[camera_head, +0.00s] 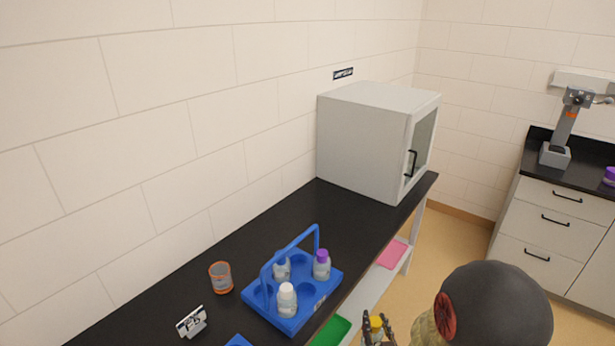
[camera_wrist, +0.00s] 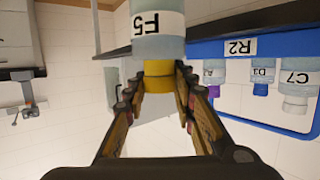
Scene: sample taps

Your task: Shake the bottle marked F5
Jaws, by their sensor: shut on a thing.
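The bottle marked F5 (camera_wrist: 158,22) has a clear body, a white label and a yellow cap. The wrist view shows it upside down in the picture. My gripper (camera_wrist: 158,80) is shut on it around the yellow cap. In the head view my gripper (camera_head: 377,333) is at the bottom edge, in front of the bench, with the yellow cap (camera_head: 376,321) between its fingers. The bottle's body is mostly out of that frame. The hold is clear of the blue rack.
A blue handled rack (camera_head: 262,297), labelled R2 in the wrist view (camera_wrist: 285,44), stands on the black bench (camera_head: 190,268) with several bottles, one marked C7 (camera_wrist: 297,85). A white cabinet (camera_head: 360,140) stands behind.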

